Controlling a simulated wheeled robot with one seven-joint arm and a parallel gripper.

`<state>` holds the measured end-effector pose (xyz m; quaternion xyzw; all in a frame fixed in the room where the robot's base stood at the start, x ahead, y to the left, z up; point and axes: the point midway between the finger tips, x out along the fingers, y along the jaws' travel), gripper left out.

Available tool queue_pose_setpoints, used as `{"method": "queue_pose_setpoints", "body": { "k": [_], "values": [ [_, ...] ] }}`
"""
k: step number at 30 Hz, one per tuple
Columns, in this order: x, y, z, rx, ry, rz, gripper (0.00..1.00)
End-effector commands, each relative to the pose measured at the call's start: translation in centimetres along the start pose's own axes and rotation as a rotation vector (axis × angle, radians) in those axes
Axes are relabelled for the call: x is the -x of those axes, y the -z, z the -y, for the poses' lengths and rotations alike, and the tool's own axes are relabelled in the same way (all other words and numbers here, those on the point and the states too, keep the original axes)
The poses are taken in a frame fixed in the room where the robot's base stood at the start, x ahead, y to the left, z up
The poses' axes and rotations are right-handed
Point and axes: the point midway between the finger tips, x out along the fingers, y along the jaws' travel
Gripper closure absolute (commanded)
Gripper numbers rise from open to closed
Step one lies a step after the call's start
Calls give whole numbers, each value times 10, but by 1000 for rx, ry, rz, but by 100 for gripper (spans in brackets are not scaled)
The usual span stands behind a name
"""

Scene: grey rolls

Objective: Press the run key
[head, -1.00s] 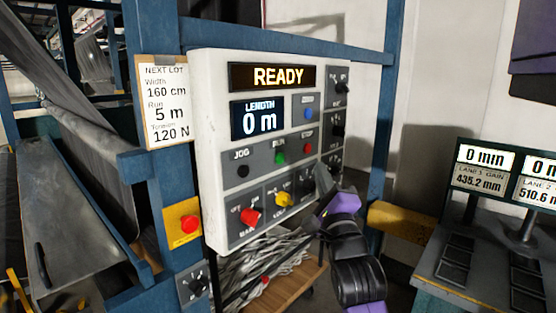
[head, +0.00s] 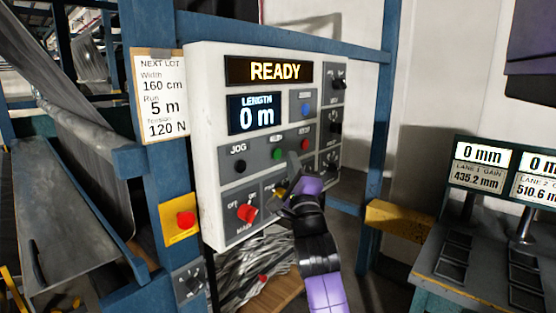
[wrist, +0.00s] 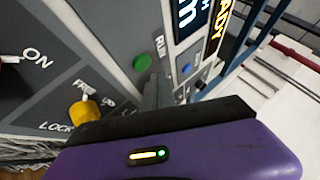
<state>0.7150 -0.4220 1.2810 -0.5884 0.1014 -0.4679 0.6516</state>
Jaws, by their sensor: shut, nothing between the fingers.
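The run key is a round green button (head: 278,153) on the white control panel (head: 208,165), in the row between the black JOG button and a red button. In the wrist view the green button (wrist: 142,62) sits by the label RUN. My gripper (head: 293,160) is shut and empty, its tips just right of and slightly below the green button in the head view. In the wrist view the fingers (wrist: 154,90) reach up close beside the button. I cannot tell whether they touch the panel; the button shows no cover from the fingers. The display reads READY, length 0 m.
The black JOG button (head: 240,166), the red button (head: 304,145) and the blue button (head: 306,110) are close around. Below are the red knob (head: 247,213) and, in the wrist view, the yellow knob (wrist: 84,110). A red stop button (head: 186,219) is on the left post.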

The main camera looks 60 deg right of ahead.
Motion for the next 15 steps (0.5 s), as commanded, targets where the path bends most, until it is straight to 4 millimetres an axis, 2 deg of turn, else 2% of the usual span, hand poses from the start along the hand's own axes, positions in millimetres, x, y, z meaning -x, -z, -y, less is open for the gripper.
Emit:
{"method": "queue_pose_setpoints", "body": {
  "k": [15],
  "values": [
    [-8, -6, -5, 1, 0, 0, 100]
  ]
}}
